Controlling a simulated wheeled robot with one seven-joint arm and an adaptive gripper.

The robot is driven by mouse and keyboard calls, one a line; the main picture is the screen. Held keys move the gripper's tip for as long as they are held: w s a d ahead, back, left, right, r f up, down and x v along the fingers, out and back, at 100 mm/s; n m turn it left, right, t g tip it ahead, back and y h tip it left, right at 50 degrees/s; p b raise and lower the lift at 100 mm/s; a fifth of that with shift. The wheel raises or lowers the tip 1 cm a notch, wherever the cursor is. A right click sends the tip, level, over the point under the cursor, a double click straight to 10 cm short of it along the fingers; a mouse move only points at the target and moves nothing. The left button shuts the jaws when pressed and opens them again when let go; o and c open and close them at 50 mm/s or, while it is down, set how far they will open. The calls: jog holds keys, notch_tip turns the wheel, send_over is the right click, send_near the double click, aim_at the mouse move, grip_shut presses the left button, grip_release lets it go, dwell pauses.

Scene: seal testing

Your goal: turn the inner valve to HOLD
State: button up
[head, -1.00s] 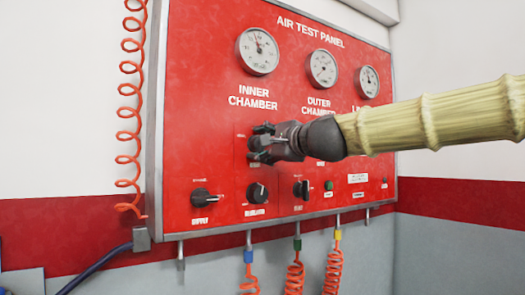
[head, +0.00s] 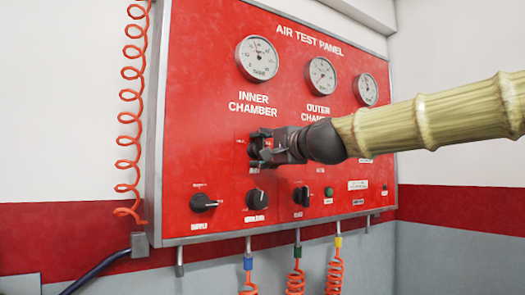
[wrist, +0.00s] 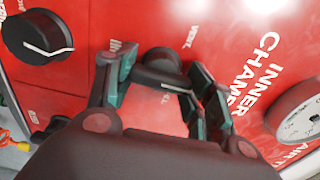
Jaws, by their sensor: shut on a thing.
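The inner valve is a dark round knob (wrist: 160,66) with a white line, under the INNER CHAMBER label on the red air test panel. In the wrist view it sits between the two fingers of my gripper (wrist: 158,82), which is shut on it. A VENT label shows beside the knob; another label by the left finger is too blurred and covered to read. In the head view my gripper (head: 262,148) reaches in from the right against the panel (head: 205,110) and hides most of the knob. I cannot tell which mark the knob's line points to.
Below are a supply knob (head: 203,202), a regulator knob (head: 256,199) and another dark knob (head: 301,196). Three gauges line the top. Coiled orange hoses hang at the left and below. The space in front of the panel's left part is clear.

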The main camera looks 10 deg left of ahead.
jog(key=o, duration=1)
jog(key=shift+o, duration=0.2)
jog(key=shift+d, duration=0.1)
jog(key=v, duration=1.2)
